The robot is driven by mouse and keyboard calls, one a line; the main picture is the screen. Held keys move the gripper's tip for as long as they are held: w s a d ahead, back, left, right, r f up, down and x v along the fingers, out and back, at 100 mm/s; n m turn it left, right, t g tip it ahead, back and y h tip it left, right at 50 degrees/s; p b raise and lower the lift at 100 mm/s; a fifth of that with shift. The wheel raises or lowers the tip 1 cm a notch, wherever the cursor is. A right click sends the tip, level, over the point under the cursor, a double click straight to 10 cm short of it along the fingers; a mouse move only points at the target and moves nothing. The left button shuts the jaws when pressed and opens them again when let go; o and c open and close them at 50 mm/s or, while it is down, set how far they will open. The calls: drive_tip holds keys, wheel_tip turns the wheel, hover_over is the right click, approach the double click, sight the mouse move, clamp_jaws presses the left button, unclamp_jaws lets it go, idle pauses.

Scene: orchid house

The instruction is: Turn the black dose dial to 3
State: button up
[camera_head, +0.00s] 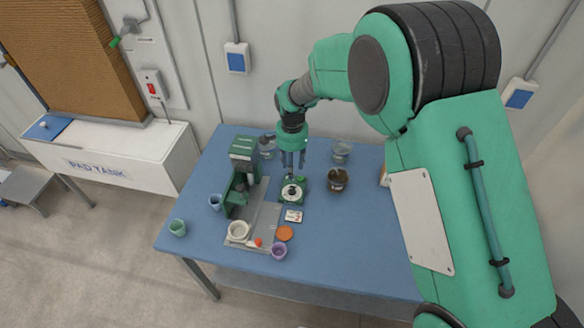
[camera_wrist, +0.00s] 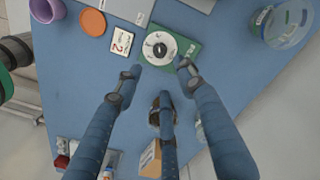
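The black dose dial (camera_wrist: 159,48) sits at the centre of a white round plate on a green base, near the top middle of the wrist view. In the head view the dial (camera_head: 291,190) is right of the grey and green machine. The numbers on its plate are too small to read, so its setting cannot be told. My gripper (camera_head: 291,160) hangs above it, pointing down. In the wrist view my gripper (camera_wrist: 160,82) has its three fingers spread and empty, apart from the dial. A white card (camera_wrist: 121,42) showing a red 2 lies beside the base.
On the blue table (camera_head: 330,230) stand a green machine (camera_head: 243,155) with a grey tray, a brown-filled pot (camera_head: 337,179), a clear container (camera_head: 341,150), an orange disc (camera_head: 284,233) and a purple cup (camera_head: 279,251). The table's front right is clear.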

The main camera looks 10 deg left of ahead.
sight(292, 188)
drive_tip(key=shift+a+r+n+b, duration=0.1)
drive_tip(key=shift+r+n+b, duration=0.2)
drive_tip(key=shift+n+b, duration=0.45)
drive_tip(key=shift+a+r+n+b, duration=0.1)
drive_tip(key=shift+r+n+b, duration=0.25)
drive_tip(key=shift+n, duration=0.75)
drive_tip(key=shift+a+r+n+b, duration=0.1)
drive_tip(key=shift+r+n+b, duration=0.2)
drive_tip(key=shift+n+b, duration=0.45)
drive_tip(key=shift+f, duration=0.1)
drive_tip(key=f, duration=0.4)
drive_tip(key=f+b, duration=0.1)
drive_tip(key=f, duration=0.8)
drive_tip(key=shift+d+f+b, duration=0.25)
drive_tip(key=shift+f+b, duration=0.1)
drive_tip(key=shift+b, duration=0.05)
drive_tip(key=shift+c, duration=0.5)
clamp_jaws()
